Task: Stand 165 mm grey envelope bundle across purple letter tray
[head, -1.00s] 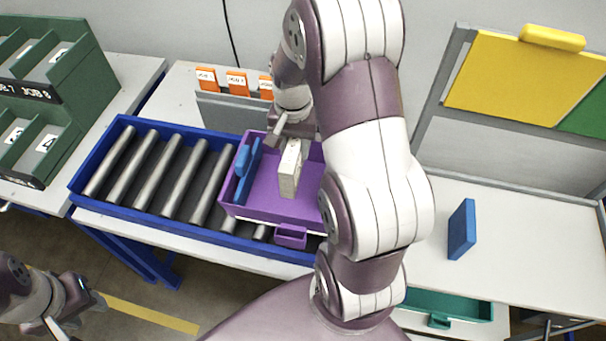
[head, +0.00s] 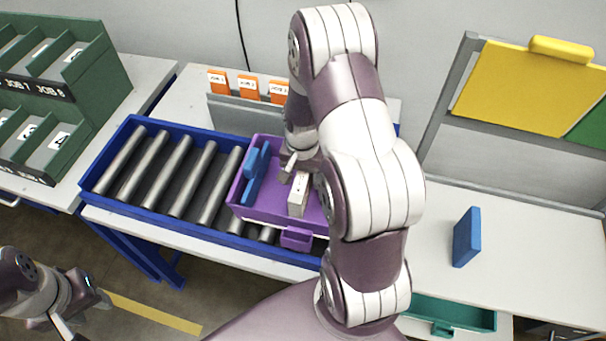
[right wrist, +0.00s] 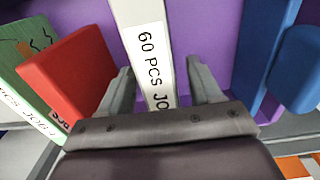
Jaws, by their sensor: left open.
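The purple letter tray (head: 262,212) sits on the roller conveyor. The pale grey envelope bundle (head: 298,196) stands on edge inside it, right of a blue bundle (head: 254,176). In the right wrist view, the grey bundle (right wrist: 140,38) carries a label reading "60 PCS JO". My right gripper (right wrist: 160,65) has one finger on each side of the bundle, with a purple gap showing at the right finger, so it looks open. In the head view, my arm hides part of the tray. My left gripper (head: 84,318) is open and empty at the lower left, away from the tray.
A red bundle (right wrist: 72,72) and a green labelled one (right wrist: 28,70) show left in the wrist view. Orange job cards (head: 248,86) stand behind the conveyor (head: 165,175). A blue block (head: 467,237) stands on the right table, which is otherwise largely clear. A green sorter (head: 65,95) is at left.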

